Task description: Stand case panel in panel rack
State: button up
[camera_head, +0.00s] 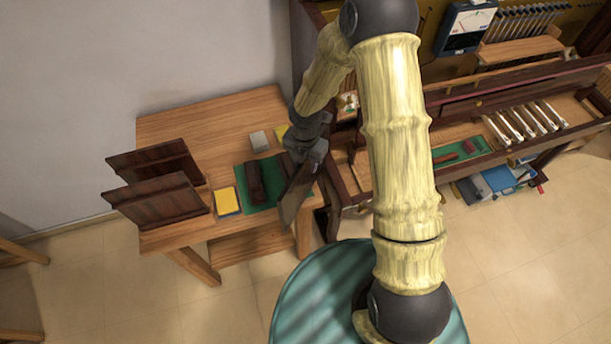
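My gripper (302,158) is over the right side of the small wooden table. It appears shut on the upper end of a dark brown case panel (294,203), though the fingertips are small and partly hidden. The panel hangs steeply tilted, seen nearly edge-on, at the table's front right corner. Two similar dark panels stand leaning at the table's left end, a rear one (157,163) and a front one (158,201). The panel rack cannot be made out clearly; its base at these panels is mostly hidden by them.
On the table (190,120) lie a green mat (251,207) with a dark block (255,184), a yellow pad (227,201) and a small grey box (259,141). The piano (470,100) stands at the right. The table's back left surface is clear.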

dwell(0.5)
grip_shut()
dwell(1.3)
